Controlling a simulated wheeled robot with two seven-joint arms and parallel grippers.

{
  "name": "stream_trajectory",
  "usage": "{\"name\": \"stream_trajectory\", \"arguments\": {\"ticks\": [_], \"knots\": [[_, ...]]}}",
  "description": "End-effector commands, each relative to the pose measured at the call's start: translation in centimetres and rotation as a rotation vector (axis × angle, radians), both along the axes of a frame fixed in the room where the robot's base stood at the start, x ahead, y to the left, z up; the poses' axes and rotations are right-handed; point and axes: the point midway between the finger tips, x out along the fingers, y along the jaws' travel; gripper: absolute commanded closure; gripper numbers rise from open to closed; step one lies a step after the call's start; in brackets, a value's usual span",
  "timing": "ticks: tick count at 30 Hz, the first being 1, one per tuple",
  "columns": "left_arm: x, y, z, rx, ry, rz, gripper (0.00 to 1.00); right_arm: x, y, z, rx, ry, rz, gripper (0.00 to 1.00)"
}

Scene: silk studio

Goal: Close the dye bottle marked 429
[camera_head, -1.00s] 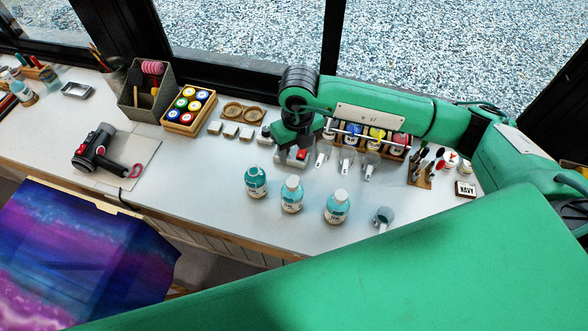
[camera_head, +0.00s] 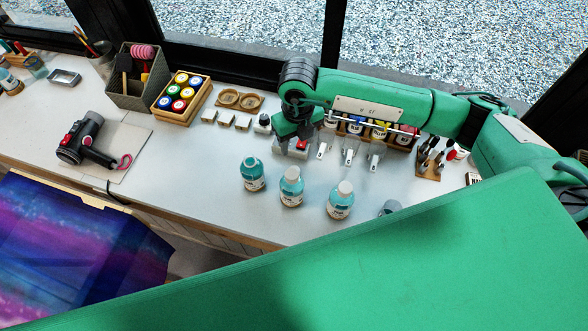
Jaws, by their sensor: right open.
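Three bottles of teal dye stand upright on the pale worktop: a left bottle (camera_head: 252,175), a middle bottle (camera_head: 291,188) and a right bottle (camera_head: 340,200). The middle and right ones have white caps on top. The left one shows a teal top with no white cap that I can make out. Their labels are too small to read, so I cannot tell which is 429. My right gripper (camera_head: 293,148) is open and points down behind the bottles, apart from them, over a small pale device with a red part (camera_head: 301,145). My left gripper is not in view.
A wooden box of coloured jars (camera_head: 183,98), small pale blocks (camera_head: 225,118) and a hairdryer (camera_head: 88,140) lie to the left. Clear scoops (camera_head: 350,148) and a rack of dye pots are behind right. A grey cup (camera_head: 390,207) stands beside the right bottle. Worktop left of the bottles is clear.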

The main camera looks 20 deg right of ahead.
Motion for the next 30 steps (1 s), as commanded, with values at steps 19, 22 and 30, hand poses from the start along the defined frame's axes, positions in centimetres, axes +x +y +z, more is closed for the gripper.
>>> {"name": "stream_trajectory", "arguments": {"ticks": [19,22,30], "knots": [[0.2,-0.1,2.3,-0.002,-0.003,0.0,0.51,0.0,0.1,-7.4,0.0,-0.001,0.001,0.44],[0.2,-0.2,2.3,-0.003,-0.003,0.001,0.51,0.0,0.1,-7.4,0.001,0.0,0.001,0.44],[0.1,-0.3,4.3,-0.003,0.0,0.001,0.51,-0.1,0.6,-8.9,0.0,0.003,0.001,0.44]]}}
